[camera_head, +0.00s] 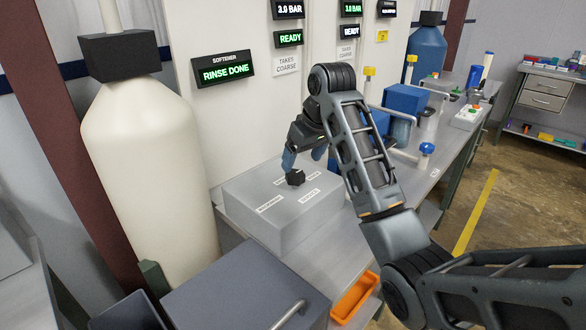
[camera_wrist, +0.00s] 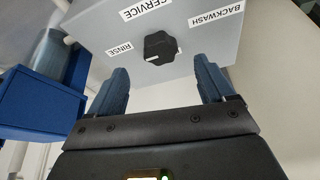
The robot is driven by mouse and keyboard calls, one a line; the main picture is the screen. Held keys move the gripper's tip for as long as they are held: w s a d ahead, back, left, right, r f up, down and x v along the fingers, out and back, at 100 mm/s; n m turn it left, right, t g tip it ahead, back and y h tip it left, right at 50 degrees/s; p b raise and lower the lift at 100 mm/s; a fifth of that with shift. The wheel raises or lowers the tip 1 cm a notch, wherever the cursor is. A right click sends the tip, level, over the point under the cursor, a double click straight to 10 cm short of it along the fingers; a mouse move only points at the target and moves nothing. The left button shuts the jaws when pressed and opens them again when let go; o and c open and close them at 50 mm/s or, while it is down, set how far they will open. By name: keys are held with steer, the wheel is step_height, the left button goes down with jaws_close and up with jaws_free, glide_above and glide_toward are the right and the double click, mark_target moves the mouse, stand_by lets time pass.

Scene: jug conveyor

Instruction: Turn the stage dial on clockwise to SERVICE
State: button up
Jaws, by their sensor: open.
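The stage dial (camera_head: 295,177) is a small black knob on top of a grey box (camera_head: 268,229). It also shows in the wrist view (camera_wrist: 160,44), with a small pale mark on its lower edge in that picture. White labels surround it: SERVICE (camera_head: 310,195), BACKWASH (camera_head: 270,204) and RINSE (camera_wrist: 125,48); another label behind the dial is too small to read. The mark appears to face away from SERVICE. My gripper (camera_wrist: 160,68) is open, its two blue fingers on either side of the dial's near edge in the wrist view, apparently not touching it.
Blue equipment (camera_head: 405,100) and pipes stand on the bench to the right. An orange tray (camera_head: 354,297) lies in front.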

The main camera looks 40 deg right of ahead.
mark_target(296, 174)
steer(key=x, duration=0.6)
steer(key=shift+p, duration=0.35)
steer(key=c, duration=1.1)
